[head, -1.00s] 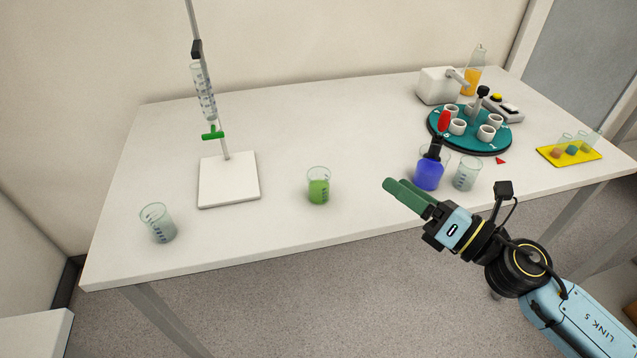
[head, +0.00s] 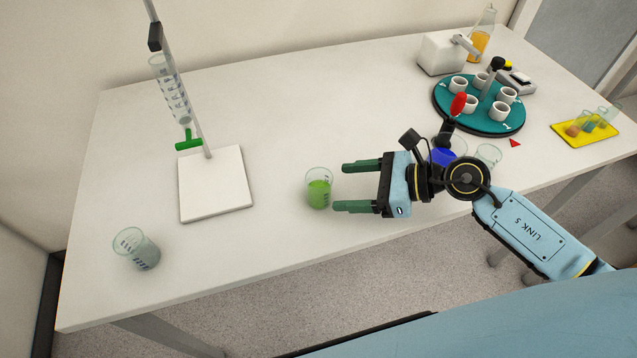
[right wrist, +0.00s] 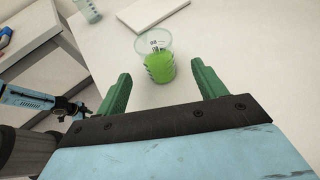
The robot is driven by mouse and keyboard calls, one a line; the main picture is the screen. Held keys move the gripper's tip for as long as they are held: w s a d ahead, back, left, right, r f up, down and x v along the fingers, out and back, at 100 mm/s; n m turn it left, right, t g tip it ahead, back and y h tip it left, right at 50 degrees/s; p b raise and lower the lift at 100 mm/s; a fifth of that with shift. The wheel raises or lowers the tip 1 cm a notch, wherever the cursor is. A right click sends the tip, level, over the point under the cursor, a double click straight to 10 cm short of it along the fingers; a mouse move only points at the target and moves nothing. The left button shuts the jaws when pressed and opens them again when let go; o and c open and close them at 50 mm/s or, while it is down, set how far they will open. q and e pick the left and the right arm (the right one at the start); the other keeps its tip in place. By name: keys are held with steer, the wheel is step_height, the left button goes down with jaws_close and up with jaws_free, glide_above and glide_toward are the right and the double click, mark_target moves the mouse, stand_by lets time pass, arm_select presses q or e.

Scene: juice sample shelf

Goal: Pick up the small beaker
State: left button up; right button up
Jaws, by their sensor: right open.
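A small clear beaker with green liquid (head: 319,190) stands upright on the table, left of the middle in the head view. It also shows in the right wrist view (right wrist: 160,66). My right gripper (head: 339,187) is open and empty. Its two green fingers point at the green beaker, which stands just beyond the fingertips, in line with the gap.
A burette stand with a white base (head: 214,184) stands left of the green beaker. A blue-filled flask (head: 443,157) and a clear beaker (head: 488,155) are partly behind my right arm. A teal carousel (head: 448,105) and yellow tray (head: 586,134) are at right. The table between the beakers is clear.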

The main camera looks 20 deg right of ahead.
mark_target(319, 189)
steer(key=shift+w+a+f, duration=0.2)
steer(key=shift+w+a, duration=0.1)
steer(key=shift+a, duration=0.15)
steer(key=shift+w+a+f, duration=0.1)
steer(key=shift+a, duration=0.05)
steer(key=shift+x, duration=0.85)
steer(key=x, duration=0.2)
steer(key=shift+a+f, duration=0.15)
steer(key=shift+a, duration=0.15)
steer(key=shift+w+a+f+p, duration=0.15)
steer(key=shift+a+p, duration=0.15)
steer(key=shift+a+f, duration=0.1)
arm_select(q)
steer(key=shift+w+d+r, duration=0.1)
steer(key=shift+w+r, duration=0.1)
steer(key=shift+w, duration=0.3)
steer(key=shift+w+r, duration=0.2)
steer(key=shift+w, duration=0.3)
arm_select(e)
steer(key=c, duration=1.1)
